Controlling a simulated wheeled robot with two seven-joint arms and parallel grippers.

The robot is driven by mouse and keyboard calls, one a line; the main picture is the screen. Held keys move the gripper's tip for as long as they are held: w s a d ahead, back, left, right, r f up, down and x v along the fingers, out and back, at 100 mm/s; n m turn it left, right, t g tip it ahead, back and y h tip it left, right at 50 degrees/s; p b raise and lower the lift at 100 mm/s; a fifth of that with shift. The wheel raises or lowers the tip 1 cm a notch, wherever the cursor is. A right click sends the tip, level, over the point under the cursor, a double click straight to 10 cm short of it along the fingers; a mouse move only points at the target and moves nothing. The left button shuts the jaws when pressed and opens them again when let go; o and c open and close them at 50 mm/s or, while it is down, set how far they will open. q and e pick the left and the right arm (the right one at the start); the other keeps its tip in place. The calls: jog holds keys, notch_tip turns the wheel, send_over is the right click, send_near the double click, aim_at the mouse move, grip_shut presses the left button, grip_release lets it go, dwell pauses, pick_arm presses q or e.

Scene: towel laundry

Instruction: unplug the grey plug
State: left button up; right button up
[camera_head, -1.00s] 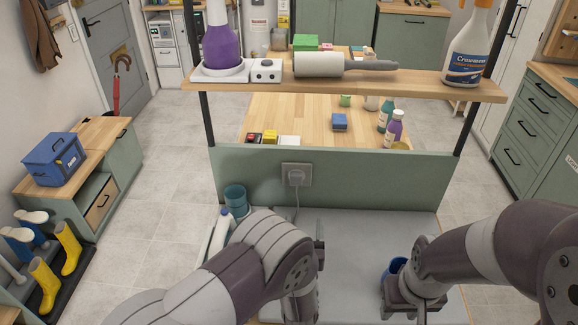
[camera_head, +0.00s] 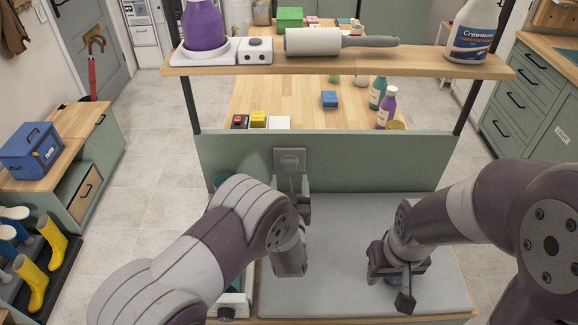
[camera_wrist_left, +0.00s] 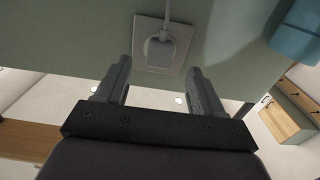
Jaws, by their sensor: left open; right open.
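The grey plug (camera_head: 289,160) sits in the wall socket (camera_head: 279,152) on the green panel behind the worktop. The plug also shows in the left wrist view (camera_wrist_left: 158,50), seated in the socket's square plate, with its cord running to the top of that picture. My left gripper (camera_head: 304,184) is open and close to the panel, just below and right of the plug in the head view. In the wrist view its two fingers (camera_wrist_left: 159,66) stand apart on either side of the plug, short of it. My right gripper (camera_head: 396,284) is open over the right part of the worktop.
The grey worktop mat (camera_head: 325,270) is mostly clear. A wooden shelf (camera_head: 420,65) above the socket carries a lint roller (camera_head: 315,41), a purple bottle and a spray bottle (camera_head: 472,32).

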aim_at(290, 168)
pick_arm(q)
jog(key=w+b, duration=0.2)
jog(key=w, duration=0.2)
jog(key=shift+w+f, duration=0.1)
jog(key=shift+w, duration=0.4)
jog(key=shift+b, duration=0.45)
dwell(0.6)
grip_shut()
jog(key=shift+s, duration=0.15)
